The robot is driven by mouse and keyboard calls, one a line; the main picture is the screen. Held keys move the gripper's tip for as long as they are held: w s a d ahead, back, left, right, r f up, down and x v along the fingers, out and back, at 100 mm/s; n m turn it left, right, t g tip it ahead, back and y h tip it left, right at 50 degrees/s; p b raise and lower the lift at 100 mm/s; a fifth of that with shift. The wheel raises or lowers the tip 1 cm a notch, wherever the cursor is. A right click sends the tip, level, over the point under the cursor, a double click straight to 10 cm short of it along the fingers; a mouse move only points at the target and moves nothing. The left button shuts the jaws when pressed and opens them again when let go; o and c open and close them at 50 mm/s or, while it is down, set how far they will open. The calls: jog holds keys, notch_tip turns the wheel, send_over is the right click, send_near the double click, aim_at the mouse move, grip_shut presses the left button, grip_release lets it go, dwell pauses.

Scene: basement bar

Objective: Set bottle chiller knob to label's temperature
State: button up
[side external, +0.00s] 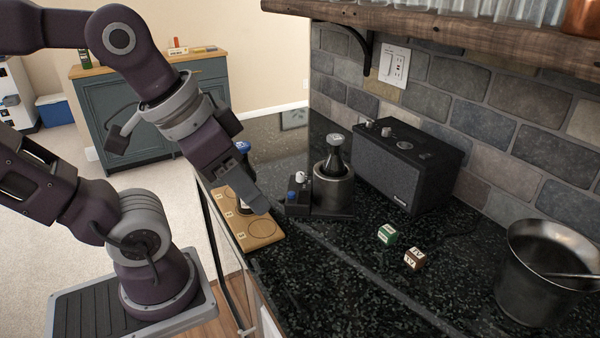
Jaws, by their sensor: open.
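The bottle chiller is a metal cylinder (333,192) on a dark base on the black counter. A dark bottle (336,158) with a pale-topped cap stands upright in it. On the base's left part are a white-topped knob (300,178) and a blue knob (292,195); their settings are too small to read. The bottle's label cannot be read from here. My gripper (258,204) is low over the wooden board, left of the knobs and apart from them. It is open, though its fingers blend together from this side. It partly hides a dark, blue-topped object (242,147) behind it.
The wooden board (262,232) with marked circles lies at the counter's left edge. A black speaker (405,165) stands close behind the chiller. The front counter is clear.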

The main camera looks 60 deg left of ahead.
jog(key=w+a+r+g, duration=0.2)
jog(key=w+a, duration=0.2)
jog(key=w, duration=0.4)
jog(key=m+g, duration=0.3)
jog(key=g, duration=0.1)
send_over(300, 173)
notch_tip(300, 173, down, 12)
jog(key=shift+f, duration=0.1)
notch_tip(300, 173, down, 6)
jog(key=shift+r, duration=0.1)
jog(key=shift+f, duration=0.6)
grip_shut()
